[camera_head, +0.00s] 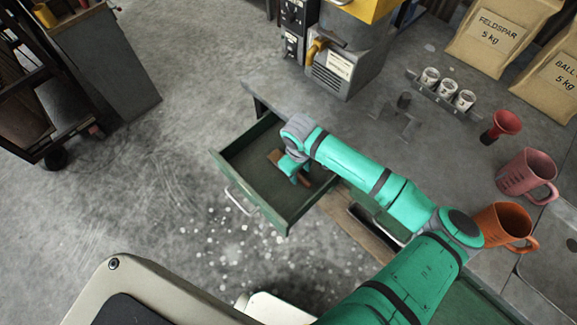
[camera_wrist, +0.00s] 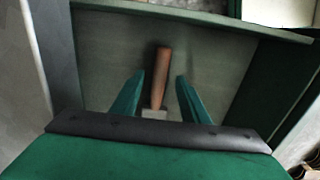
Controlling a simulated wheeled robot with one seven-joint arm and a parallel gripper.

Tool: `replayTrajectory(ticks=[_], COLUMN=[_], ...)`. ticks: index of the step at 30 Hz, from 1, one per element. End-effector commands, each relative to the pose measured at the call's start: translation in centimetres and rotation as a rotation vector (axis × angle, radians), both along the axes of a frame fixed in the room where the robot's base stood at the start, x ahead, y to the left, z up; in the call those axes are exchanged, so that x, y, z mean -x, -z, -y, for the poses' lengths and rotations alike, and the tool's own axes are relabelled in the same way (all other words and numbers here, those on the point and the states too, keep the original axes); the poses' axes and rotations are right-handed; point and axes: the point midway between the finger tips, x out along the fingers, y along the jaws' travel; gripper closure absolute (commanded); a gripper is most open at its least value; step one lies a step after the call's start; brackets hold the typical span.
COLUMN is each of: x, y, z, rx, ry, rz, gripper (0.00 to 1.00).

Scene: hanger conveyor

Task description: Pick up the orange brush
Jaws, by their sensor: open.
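The brush has an orange-brown wooden handle (camera_wrist: 161,72) and a pale grey part at its near end. It lies inside the open green drawer (camera_head: 256,207). In the head view the brush (camera_head: 275,156) is partly covered by my gripper. My gripper (camera_head: 295,173) is down in the drawer, over the brush. In the wrist view my gripper (camera_wrist: 160,84) is open, with one finger on each side of the handle and gaps between. The brush's near end is hidden behind the gripper body.
The drawer walls stand close around my gripper. The bench above holds an orange mug (camera_head: 500,222), a pink mug (camera_head: 525,173), a red funnel (camera_head: 504,124), a rack of small cups (camera_head: 445,90) and sacks (camera_head: 497,32). A cart (camera_head: 30,95) stands at left.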

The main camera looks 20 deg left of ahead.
Motion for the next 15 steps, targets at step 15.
replayTrajectory(ticks=[15], x=[-0.2], y=[2.5], z=[0.0], rx=[-0.001], ry=[0.000], rz=[0.001], gripper=[0.66])
